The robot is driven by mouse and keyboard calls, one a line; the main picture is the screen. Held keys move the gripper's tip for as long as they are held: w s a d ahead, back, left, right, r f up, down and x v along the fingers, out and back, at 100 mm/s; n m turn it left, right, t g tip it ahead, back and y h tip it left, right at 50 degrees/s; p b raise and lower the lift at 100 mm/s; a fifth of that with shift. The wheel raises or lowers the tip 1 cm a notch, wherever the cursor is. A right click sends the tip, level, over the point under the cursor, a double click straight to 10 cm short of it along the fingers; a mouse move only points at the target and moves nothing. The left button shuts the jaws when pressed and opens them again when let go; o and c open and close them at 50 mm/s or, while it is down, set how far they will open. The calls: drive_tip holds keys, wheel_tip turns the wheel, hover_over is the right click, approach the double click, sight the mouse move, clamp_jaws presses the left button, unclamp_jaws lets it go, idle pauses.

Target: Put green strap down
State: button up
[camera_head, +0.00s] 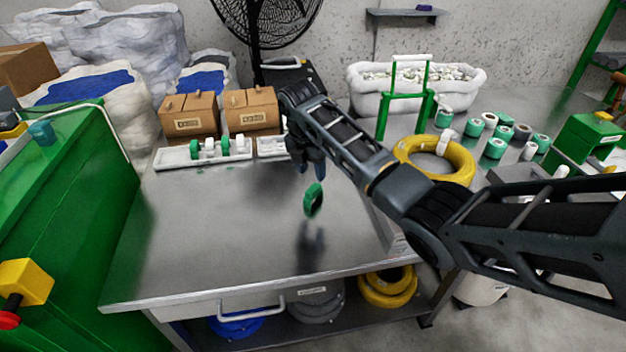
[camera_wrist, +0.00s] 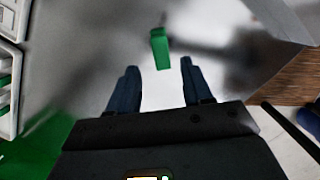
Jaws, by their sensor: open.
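The green strap (camera_head: 313,200) is a small green ring seen nearly edge-on, just below my gripper (camera_head: 314,168). It seems to be in the air above the metal table (camera_head: 200,240), since a dark blurred reflection shows lower down, apart from it. In the wrist view, the strap (camera_wrist: 159,48) is beyond and between the two spread blue fingertips of my gripper (camera_wrist: 159,67). The fingers are open, and neither visibly touches it.
White trays (camera_head: 203,154) with small rolls and cardboard boxes (camera_head: 190,116) stand at the table's back. A yellow cable coil (camera_head: 435,158) and several green rolls lie to the right. A green cabinet (camera_head: 70,200) borders the left. The table's front left is clear.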

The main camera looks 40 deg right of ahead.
sight(309, 192)
drive_tip(key=r, duration=0.2)
drive_tip(key=a+r, duration=0.1)
drive_tip(key=r, duration=0.2)
drive_tip(key=shift+o, duration=0.5)
idle(0.8)
